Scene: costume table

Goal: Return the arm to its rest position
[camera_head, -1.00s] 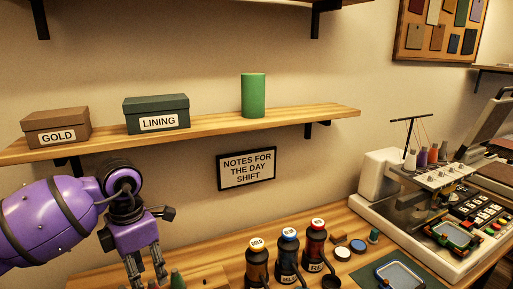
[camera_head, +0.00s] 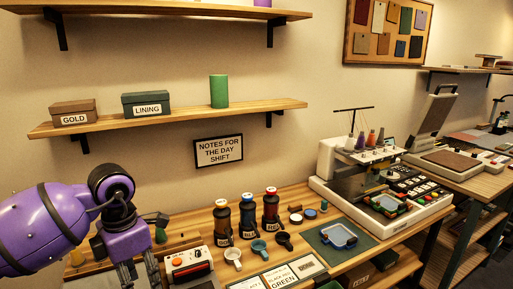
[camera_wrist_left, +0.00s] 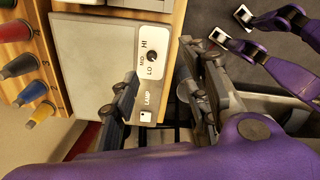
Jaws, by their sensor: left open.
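My left arm is purple and comes in from the left in the head view. Its left gripper (camera_head: 138,272) hangs with fingers down at the lower left, over the front left part of the wooden table (camera_head: 190,225). In the left wrist view the two dark fingers of the left gripper (camera_wrist_left: 165,95) stand apart with nothing between them. A pale panel marked HI, MID, LO and LAMP (camera_wrist_left: 152,60) lies beyond the fingers. My right gripper cannot be made out in these views.
A device with a red button (camera_head: 187,263) stands just right of the gripper. Dye bottles (camera_head: 247,215) stand farther back, and an embroidery machine (camera_head: 375,185) is at right. The shelf (camera_head: 170,120) holds two boxes and a green cylinder. Coloured cones (camera_wrist_left: 32,92) show in the wrist view.

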